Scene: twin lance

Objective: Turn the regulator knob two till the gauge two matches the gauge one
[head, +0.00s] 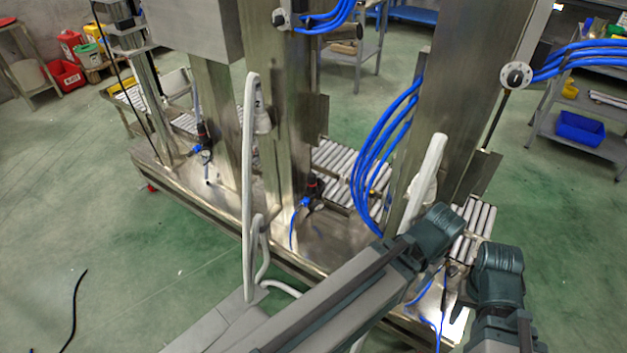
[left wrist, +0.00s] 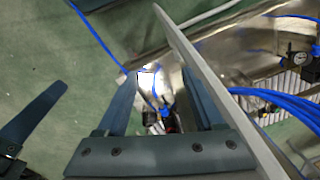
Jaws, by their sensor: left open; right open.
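A regulator (head: 313,187) with a red-and-black body and blue fittings hangs on the middle steel column. A similar one (head: 204,135) is on the column left of it. I cannot read a number or dial on either. In the left wrist view, a red, black and blue regulator (left wrist: 167,118) shows partly between the fingers of my left gripper (left wrist: 160,100), which is open. I cannot see it touching. My right gripper (head: 457,285) is open at lower right; one finger also shows in the left wrist view (left wrist: 35,112).
Pale bent rails (head: 249,180) stand in front of the columns. Blue hoses (head: 375,150) hang by the right column. Roller conveyors (head: 345,165) run behind.

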